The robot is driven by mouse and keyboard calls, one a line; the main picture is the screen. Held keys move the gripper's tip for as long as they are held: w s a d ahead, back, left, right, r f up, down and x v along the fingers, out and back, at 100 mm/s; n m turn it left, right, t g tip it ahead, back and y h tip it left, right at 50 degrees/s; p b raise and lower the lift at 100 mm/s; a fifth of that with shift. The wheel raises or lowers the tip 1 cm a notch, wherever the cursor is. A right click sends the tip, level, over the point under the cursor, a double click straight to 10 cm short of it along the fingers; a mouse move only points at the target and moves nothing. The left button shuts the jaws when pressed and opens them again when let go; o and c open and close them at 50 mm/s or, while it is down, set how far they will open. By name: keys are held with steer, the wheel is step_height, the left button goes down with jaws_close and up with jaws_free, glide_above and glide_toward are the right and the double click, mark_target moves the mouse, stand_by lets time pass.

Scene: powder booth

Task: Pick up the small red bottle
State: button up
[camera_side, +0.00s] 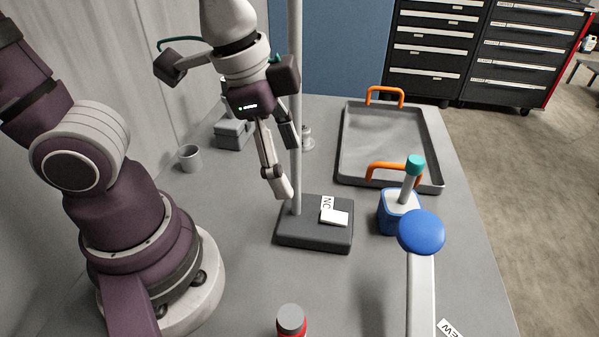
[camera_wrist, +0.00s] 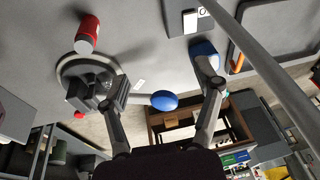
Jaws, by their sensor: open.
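The small red bottle (camera_side: 291,329) with a grey cap stands at the bottom edge of the side view, its lower part cut off by the frame. In the wrist view the red bottle (camera_wrist: 88,30) shows at the upper left, beyond and left of the left finger. My gripper (camera_side: 287,165) is open and empty, high beside the grey pole and well apart from the bottle. Both fingers also show spread in the wrist view (camera_wrist: 156,76), with nothing held between them.
A dark block (camera_side: 300,240) carries the pole. A blue container (camera_side: 386,214) with a teal-capped item stands right of it. A blue disc (camera_side: 422,232) tops a pale post nearer the camera. A grey tray (camera_side: 433,165) with orange handles lies behind. A grey cup (camera_side: 190,158) stands left.

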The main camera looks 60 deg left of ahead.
mark_target(291, 318)
steer(key=s+d+f+m+g, duration=0.1)
steer(key=s+d+m, duration=0.1)
steer(key=d+m, duration=0.1)
steer(key=s+d+f+m+g, duration=0.1)
steer(key=d+f+m, duration=0.1)
steer(key=d+m, duration=0.1)
steer(key=s+d+f+m+g+y, duration=0.1)
steer(key=s+d+f+m, duration=0.1)
steer(key=d+m, duration=0.1)
steer(key=shift+s+d+f+m, duration=0.25)
steer(key=shift+s+m, duration=0.1)
steer(key=shift+m, duration=0.55)
step_height(291, 318, down, 10)
steer(key=shift+a+r, duration=0.1)
jaws_close()
